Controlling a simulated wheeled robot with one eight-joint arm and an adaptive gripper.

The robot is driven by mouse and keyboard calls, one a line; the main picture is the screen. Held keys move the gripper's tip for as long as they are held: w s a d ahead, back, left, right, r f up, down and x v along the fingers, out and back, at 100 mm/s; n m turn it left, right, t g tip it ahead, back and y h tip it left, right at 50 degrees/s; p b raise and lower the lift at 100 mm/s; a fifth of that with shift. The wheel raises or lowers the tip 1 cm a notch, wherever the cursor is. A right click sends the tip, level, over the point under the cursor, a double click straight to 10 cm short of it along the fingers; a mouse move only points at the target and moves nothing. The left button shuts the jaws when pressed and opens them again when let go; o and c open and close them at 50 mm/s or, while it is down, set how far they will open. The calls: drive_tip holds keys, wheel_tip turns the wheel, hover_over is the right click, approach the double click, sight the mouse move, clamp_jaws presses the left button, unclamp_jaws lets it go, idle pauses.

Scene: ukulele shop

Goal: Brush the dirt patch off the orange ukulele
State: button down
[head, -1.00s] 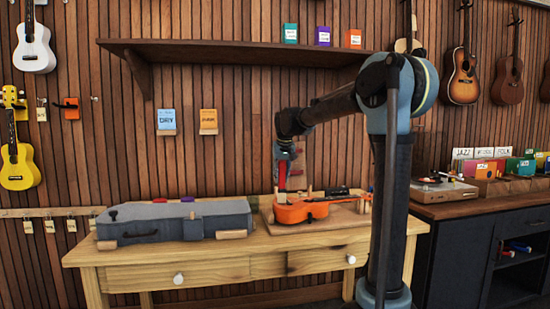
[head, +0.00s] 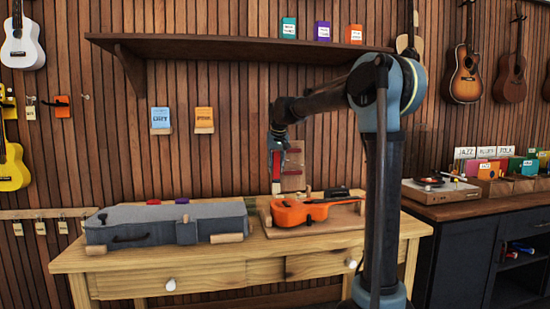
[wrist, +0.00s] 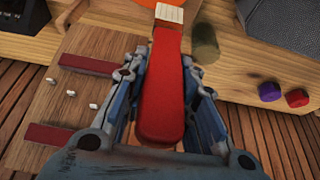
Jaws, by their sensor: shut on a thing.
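My gripper (head: 277,158) is shut on a red-handled brush (wrist: 163,85). In the wrist view its pale bristle block (wrist: 169,14) points away from the jaws. In the head view the brush hangs upright, just above and left of the orange ukulele's body. The orange ukulele (head: 292,216) lies on a wooden board (head: 345,219) on the workbench, its neck pointing right. Only a sliver of its orange body (wrist: 126,20) shows in the wrist view. I cannot make out the dirt patch in either view. The bristles look apart from the ukulele, though the gap is hard to judge.
A grey instrument case (head: 167,222) lies left on the workbench (head: 235,275). Purple (wrist: 269,92) and red (wrist: 297,98) round pieces sit behind it. A wooden panel with red strips (head: 292,172) stands behind the ukulele. A shelf (head: 230,42) runs above.

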drive_tip(key=shift+s+a+r, duration=0.1)
drive_tip(key=shift+r, duration=1.1)
drive_tip(key=shift+a+r, duration=0.1)
drive_tip(key=shift+r, duration=1.05)
drive_tip(key=shift+d, duration=0.1)
